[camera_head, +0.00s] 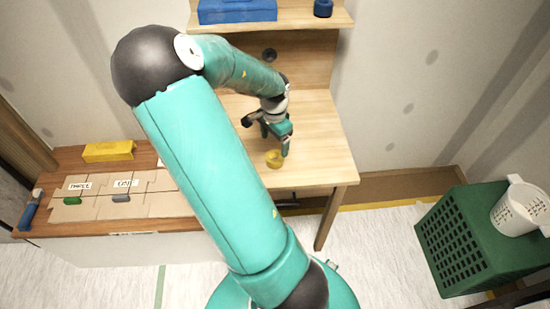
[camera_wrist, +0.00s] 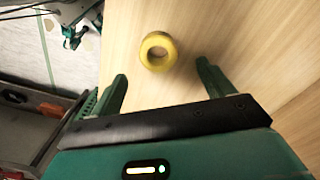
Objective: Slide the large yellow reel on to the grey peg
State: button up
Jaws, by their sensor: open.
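The yellow reel (camera_head: 274,162) lies on the light wooden table, near its front edge. In the wrist view the reel (camera_wrist: 147,48) is a thick ring with its hole facing the camera, just beyond the fingertips. My gripper (camera_head: 277,140) is open and empty above the table, close to the reel. In the wrist view the fingers of my gripper (camera_wrist: 162,72) are wide apart and do not touch the reel. A grey peg-like piece (camera_head: 121,198) shows on the tan boards under a label on the left bench; its exact shape is too small to tell.
A green piece (camera_head: 72,201) sits on the boards left of the grey one, with a yellow block (camera_head: 108,151) behind. A blue-handled tool (camera_head: 31,210) lies at the bench's left end.

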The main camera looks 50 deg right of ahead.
aim_at(274, 152)
jog(key=shift+s+a+f, duration=0.1)
jog(key=shift+a+f, duration=0.05)
jog(key=shift+f, duration=3.05)
jog(key=c, duration=1.1)
jog(key=shift+r, duration=0.1)
jog(key=shift+r, duration=0.45)
notch_tip(274, 152, up, 2)
jog(key=shift+r, duration=0.2)
jog(key=shift+s+a+r, duration=1.05)
jog(key=shift+a+r, duration=0.55)
jog(key=shift+a, duration=0.45)
jog(key=shift+s+a+r, duration=1.1)
jog(key=shift+a+r, duration=0.45)
jog(key=shift+a, duration=0.55)
jog(key=shift+s+a+r, duration=1.05)
jog(key=shift+a+r, duration=0.55)
jog(key=shift+a, duration=0.45)
